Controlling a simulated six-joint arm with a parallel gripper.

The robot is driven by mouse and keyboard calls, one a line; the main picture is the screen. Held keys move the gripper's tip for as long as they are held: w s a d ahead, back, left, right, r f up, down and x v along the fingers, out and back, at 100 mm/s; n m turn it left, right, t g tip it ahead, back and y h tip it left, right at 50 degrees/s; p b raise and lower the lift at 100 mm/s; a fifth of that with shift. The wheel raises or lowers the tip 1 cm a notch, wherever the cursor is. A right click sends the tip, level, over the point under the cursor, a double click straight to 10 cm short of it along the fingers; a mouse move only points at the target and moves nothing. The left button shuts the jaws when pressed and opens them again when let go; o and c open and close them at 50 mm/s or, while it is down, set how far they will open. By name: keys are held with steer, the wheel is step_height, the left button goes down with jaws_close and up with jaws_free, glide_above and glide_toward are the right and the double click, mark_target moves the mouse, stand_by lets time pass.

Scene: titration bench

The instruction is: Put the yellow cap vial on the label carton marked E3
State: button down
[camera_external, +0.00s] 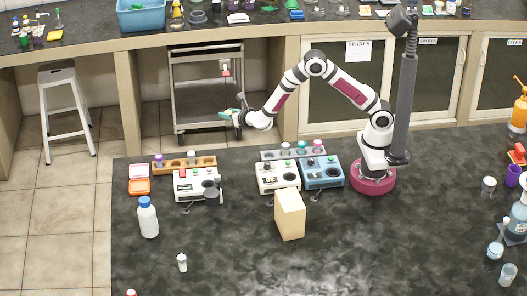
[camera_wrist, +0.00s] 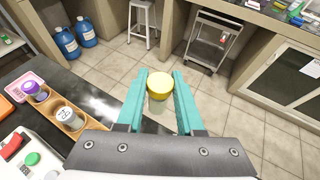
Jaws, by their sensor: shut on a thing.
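My gripper (camera_external: 233,114) is raised over the floor beyond the bench's back edge, left of my base. In the wrist view its teal fingers (camera_wrist: 158,100) are shut on the yellow cap vial (camera_wrist: 160,86), with the yellow cap facing the camera and the clear body below it. A plain cream box (camera_external: 290,214) stands on the dark bench, with no readable mark. An orange-and-pale carton or tray (camera_external: 139,180) lies at the bench's left. I cannot read E3 on anything, so I cannot tell which is the marked carton.
A wooden rack (camera_external: 184,163) holds vials at the bench's back left. A grey rack (camera_external: 293,154) with several capped vials stands behind a white instrument (camera_external: 278,177) and a blue instrument (camera_external: 322,172). A blue-capped bottle (camera_external: 147,217) stands left. The front middle bench is clear.

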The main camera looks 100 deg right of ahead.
steer(key=s+a+r+n+t+y, duration=0.1)
steer(key=a+r, duration=0.3)
steer(key=a, duration=0.5)
steer(key=s+a+r+n+t, duration=0.1)
steer(key=a+r, duration=0.2)
steer(key=a, duration=0.6)
steer(key=s+a+r+n+t+y, duration=0.1)
steer(key=s+a+r, duration=0.2)
steer(key=s+a, duration=0.35)
steer(key=s+a+r+n+t+y, duration=0.1)
steer(key=s+a+r, duration=0.2)
steer(key=s+a, duration=0.35)
steer(key=a+f, duration=0.2)
steer(key=a, duration=0.2)
steer(key=a+f, duration=0.2)
steer(key=a, duration=0.2)
steer(key=a+f, duration=0.3)
steer(key=a, duration=0.1)
steer(key=shift+w+a+f, duration=0.1)
steer(key=shift+w, duration=0.1)
glide_above(291, 200)
steer(key=shift+f, duration=2.15)
steer(key=shift+f, duration=0.1)
steer(key=c, duration=0.5)
jaws_free()
steer(key=shift+c, duration=0.2)
